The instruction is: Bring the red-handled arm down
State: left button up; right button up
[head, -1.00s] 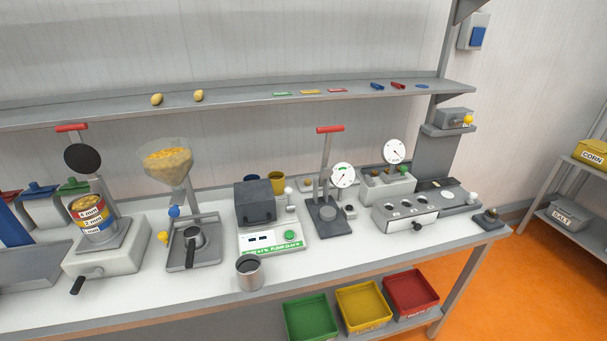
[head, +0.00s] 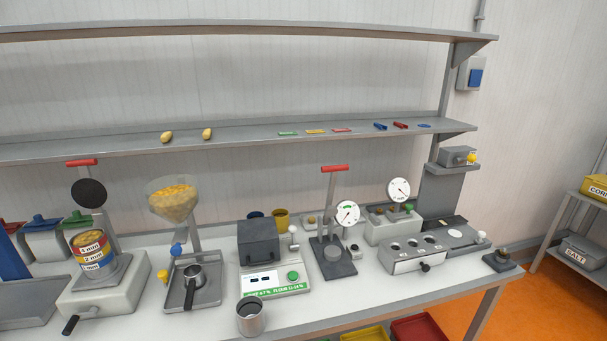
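Two devices on the bench have red handles. On the left, a red handle (head: 82,162) tops an upright post with a round black disc (head: 89,193), above a can with red, yellow and blue bands (head: 92,250) on a grey-white base. In the middle, another red handle (head: 335,168) tops a raised grey arm (head: 329,195) on a dark press base (head: 333,262) with a round dial beside it (head: 347,213). Both handles stand high. Neither of my grippers shows in the head view.
Between them stand a hopper of yellow grain (head: 172,200) and a grey machine with a green button (head: 270,268). A metal cup (head: 250,318) stands near the front edge. A shelf (head: 240,140) runs above the handles.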

aim_at(89, 192)
jog(key=u, duration=1.4)
